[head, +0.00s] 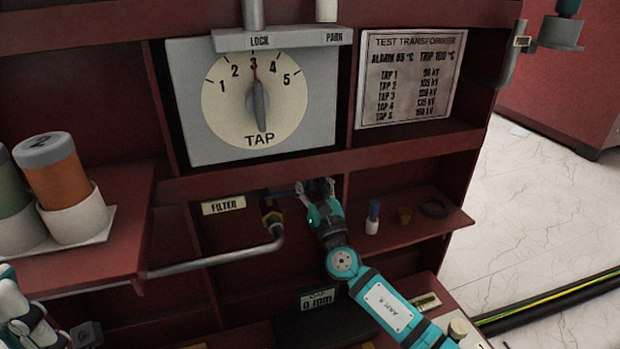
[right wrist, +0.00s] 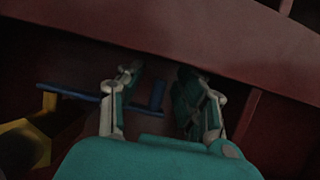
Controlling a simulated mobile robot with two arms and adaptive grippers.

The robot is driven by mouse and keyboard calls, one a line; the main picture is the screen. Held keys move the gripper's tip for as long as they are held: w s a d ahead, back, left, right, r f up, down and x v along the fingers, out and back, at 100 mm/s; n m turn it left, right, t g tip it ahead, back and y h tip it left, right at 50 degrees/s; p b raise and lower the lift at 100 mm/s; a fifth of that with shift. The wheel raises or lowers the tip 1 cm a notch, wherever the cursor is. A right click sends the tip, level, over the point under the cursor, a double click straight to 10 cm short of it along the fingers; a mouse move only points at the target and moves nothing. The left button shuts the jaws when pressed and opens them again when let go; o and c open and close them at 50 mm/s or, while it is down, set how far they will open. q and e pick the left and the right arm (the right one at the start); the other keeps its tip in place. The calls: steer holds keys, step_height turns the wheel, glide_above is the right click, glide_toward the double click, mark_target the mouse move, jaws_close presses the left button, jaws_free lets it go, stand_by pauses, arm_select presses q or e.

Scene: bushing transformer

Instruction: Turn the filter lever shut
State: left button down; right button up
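The filter lever is a blue bar (right wrist: 68,91) with an upright blue peg (right wrist: 156,95) near its end. It extends right from a yellow and dark valve (head: 271,212), beside the FILTER label (head: 223,205); the valve's yellow part (right wrist: 24,143) shows at the left of the right wrist view. My right gripper (head: 317,186) is at the lever's outer end, under the shelf edge. In the right wrist view my right gripper's fingers (right wrist: 165,84) are apart, with the peg between them; I cannot tell whether they touch it. My left arm's end (head: 25,312) is partly cut off at lower left.
A grey pipe (head: 215,260) runs left from the valve. A red ledge (head: 330,162) passes just above my right gripper. The TAP dial (head: 285,110) is above.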

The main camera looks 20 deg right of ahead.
steer(key=v, duration=1.1)
steer(key=shift+s, duration=0.4)
steer(key=shift+s+d+f, duration=0.1)
steer(key=shift+f, duration=0.1)
